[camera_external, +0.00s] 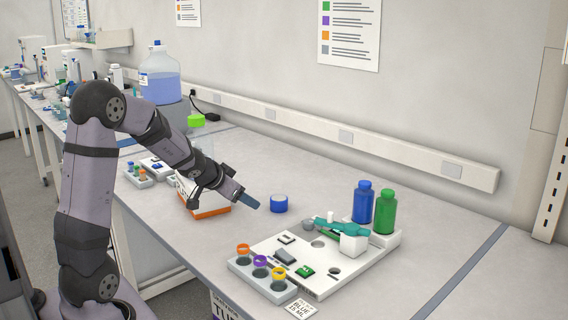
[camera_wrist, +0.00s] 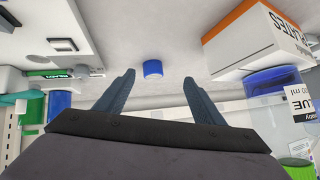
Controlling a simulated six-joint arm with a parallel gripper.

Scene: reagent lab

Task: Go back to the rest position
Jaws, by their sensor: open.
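My gripper (camera_external: 246,200) hangs above the bench, left of a blue cap (camera_external: 279,203) in the external view. In the wrist view my gripper (camera_wrist: 158,82) has its two fingers apart with nothing between them. The blue cap (camera_wrist: 152,68) lies on the bench beyond the fingertips, apart from them.
A white tray (camera_external: 335,277) holds a blue bottle (camera_external: 362,202), a green bottle (camera_external: 385,212) and a teal tool (camera_external: 340,228). A rack (camera_external: 262,283) with orange, purple and yellow rings stands at its front. A white-and-orange box (camera_external: 208,212) sits behind my gripper.

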